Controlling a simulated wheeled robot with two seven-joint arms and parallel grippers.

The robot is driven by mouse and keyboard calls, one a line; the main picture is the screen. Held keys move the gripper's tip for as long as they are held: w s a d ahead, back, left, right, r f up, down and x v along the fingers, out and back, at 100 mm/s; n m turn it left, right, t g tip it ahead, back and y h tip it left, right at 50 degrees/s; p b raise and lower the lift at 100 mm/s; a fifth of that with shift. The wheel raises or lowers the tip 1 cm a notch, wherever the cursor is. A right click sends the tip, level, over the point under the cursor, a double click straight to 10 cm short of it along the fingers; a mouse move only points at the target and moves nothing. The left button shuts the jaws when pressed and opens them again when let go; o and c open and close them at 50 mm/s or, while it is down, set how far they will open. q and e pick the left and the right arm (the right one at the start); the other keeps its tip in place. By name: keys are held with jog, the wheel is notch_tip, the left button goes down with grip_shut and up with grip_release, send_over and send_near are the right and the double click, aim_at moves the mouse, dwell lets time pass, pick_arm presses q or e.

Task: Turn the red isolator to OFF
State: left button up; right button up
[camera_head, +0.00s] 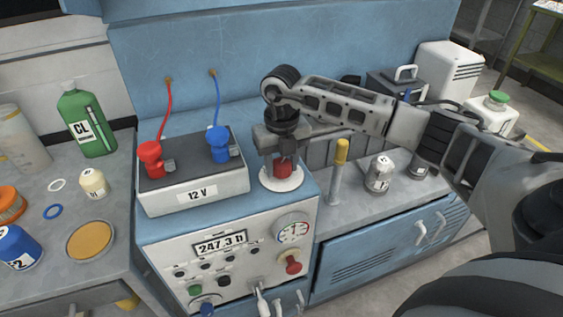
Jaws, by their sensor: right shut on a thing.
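The red isolator (283,170) sits on a round white plate (281,183) on top of the blue cabinet, right of the battery. My right gripper (282,158) comes down on it from above and is shut on its red handle. The fingers and wrist hide much of the handle, so its angle and any ON or OFF marks cannot be read. My left gripper is not in view.
A 12 V battery (194,190) with red and blue terminal clamps stands just left of the isolator. The front panel (226,258) has a display, gauge and red knob. A yellow-topped post (340,172) stands to the right. Bottles crowd the left bench.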

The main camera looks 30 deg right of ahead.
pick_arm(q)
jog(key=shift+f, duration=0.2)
pick_arm(e)
jog(key=shift+n, duration=0.3)
jog(key=shift+n+b, duration=0.75)
jog(key=shift+n, duration=0.15)
jog(key=shift+n+b, duration=0.4)
jog(key=shift+n, duration=0.4)
jog(key=n+b, duration=0.2)
jog(key=n, duration=0.3)
jog(key=shift+n, duration=0.3)
jog(key=n+b, duration=0.2)
jog(key=n, duration=0.3)
jog(key=n+b, duration=0.1)
jog(key=n, duration=0.1)
jog(key=shift+n, duration=0.3)
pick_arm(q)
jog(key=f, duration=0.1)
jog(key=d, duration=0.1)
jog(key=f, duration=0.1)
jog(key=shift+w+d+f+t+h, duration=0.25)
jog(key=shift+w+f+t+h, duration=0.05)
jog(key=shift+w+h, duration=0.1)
pick_arm(e)
jog(key=shift+r+n, duration=0.1)
jog(key=shift+n, duration=0.2)
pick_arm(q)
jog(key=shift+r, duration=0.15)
